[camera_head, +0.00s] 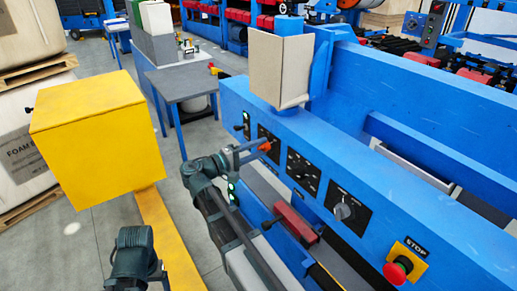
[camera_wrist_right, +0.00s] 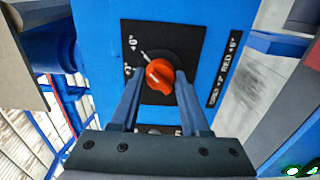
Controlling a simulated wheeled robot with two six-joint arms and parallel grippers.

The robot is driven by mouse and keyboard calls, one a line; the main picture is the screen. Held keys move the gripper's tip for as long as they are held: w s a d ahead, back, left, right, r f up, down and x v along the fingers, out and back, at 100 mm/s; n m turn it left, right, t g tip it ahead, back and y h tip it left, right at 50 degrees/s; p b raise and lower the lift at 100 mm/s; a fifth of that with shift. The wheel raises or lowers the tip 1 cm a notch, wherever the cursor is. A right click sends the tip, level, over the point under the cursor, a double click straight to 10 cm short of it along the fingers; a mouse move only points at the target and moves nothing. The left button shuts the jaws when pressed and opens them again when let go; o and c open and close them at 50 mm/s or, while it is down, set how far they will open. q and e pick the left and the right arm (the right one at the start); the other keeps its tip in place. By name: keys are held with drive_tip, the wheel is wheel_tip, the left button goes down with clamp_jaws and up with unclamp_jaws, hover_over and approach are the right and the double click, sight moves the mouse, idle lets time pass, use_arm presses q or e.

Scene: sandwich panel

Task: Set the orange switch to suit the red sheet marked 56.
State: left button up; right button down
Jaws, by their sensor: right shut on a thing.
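The orange switch (camera_head: 265,146) is a small knob on a black plate on the blue machine's front. In the right wrist view the orange knob (camera_wrist_right: 159,74) sits between the two fingers of my right gripper (camera_wrist_right: 158,88), which is shut on it. A white line on the plate runs from the knob towards the upper left, near small white markings. The same gripper (camera_head: 252,150) reaches the panel from the left in the head view. I cannot pick out a red sheet marked 56.
A label strip (camera_wrist_right: 226,70) beside the plate reads partly "RED +6°". A grey knob (camera_head: 343,211) and a red stop button (camera_head: 398,269) lie further right on the panel. A beige board (camera_head: 279,68) stands above the switch. A yellow box (camera_head: 95,140) stands left.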

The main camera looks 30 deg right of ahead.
drive_tip(key=shift+c, duration=2)
unclamp_jaws()
drive_tip(key=shift+a, duration=0.1)
drive_tip(key=s+a, duration=0.1)
drive_tip(key=a, duration=1.2)
drive_tip(key=shift+a, duration=0.3)
drive_tip(key=shift+s+f, duration=0.1)
